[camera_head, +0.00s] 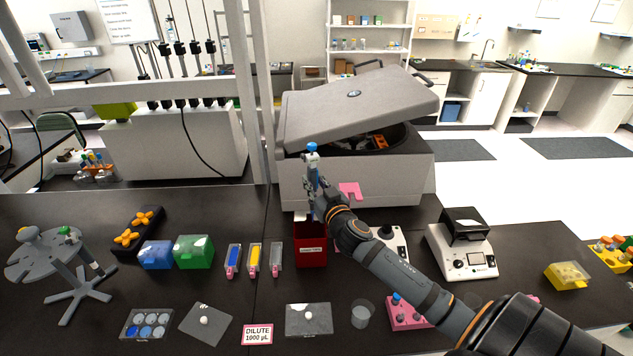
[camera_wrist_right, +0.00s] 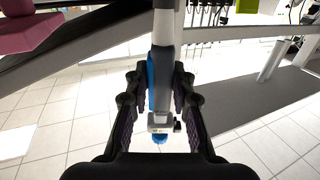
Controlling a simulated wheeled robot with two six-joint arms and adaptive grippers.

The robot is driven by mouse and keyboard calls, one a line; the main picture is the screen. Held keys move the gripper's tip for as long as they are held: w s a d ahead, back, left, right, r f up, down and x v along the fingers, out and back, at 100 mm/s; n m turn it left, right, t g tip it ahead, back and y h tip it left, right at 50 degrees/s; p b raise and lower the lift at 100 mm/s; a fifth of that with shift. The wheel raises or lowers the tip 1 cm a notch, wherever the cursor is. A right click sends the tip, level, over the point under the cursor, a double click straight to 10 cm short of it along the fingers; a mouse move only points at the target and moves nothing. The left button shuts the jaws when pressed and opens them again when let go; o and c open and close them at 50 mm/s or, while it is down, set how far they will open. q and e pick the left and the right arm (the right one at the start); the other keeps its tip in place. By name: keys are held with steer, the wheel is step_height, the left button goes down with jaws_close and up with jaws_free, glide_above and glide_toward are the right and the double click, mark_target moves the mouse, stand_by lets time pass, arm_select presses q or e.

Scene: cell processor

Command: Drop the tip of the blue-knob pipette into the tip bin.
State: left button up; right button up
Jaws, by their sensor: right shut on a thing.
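The blue-knob pipette (camera_head: 312,164) stands upright above the table in front of the centrifuge. My right gripper (camera_head: 318,192) is shut on it; in the right wrist view the pipette body (camera_wrist_right: 162,80) lies between the two fingers. Its blue knob (camera_head: 312,147) points up. The red tip bin (camera_head: 311,249) stands on the table directly below the gripper, its labelled front facing me. The pipette's lower end is just above or at the bin's rim; I cannot tell whether the tip is inside. My left gripper is not in view.
The open-lidded centrifuge (camera_head: 357,110) stands close behind. Tubes in blue, yellow and clear holders (camera_head: 254,259) are left of the bin, with a green box (camera_head: 194,251) farther left. A pipette carousel (camera_head: 45,254) is at far left. A beaker (camera_head: 362,314) and pink rack (camera_head: 408,314) are in front.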

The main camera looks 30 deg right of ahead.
mark_target(312, 213)
steer(key=f+b, duration=0.5)
steer(key=f, duration=0.2)
steer(key=f+b, duration=0.3)
steer(key=f, duration=0.1)
steer(key=shift+a+f+b, duration=0.25)
steer(key=shift+a+b, duration=0.05)
steer(key=shift+a, duration=0.1)
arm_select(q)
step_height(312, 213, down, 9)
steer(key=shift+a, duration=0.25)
arm_select(e)
steer(key=shift+a+f, duration=0.1)
steer(key=shift+a, duration=0.2)
arm_select(q)
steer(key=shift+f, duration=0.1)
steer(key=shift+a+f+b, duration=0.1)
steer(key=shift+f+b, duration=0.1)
steer(key=shift+b, duration=0.1)
arm_select(e)
steer(key=shift+d, duration=0.15)
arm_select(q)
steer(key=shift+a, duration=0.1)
arm_select(e)
steer(key=shift+w, duration=0.1)
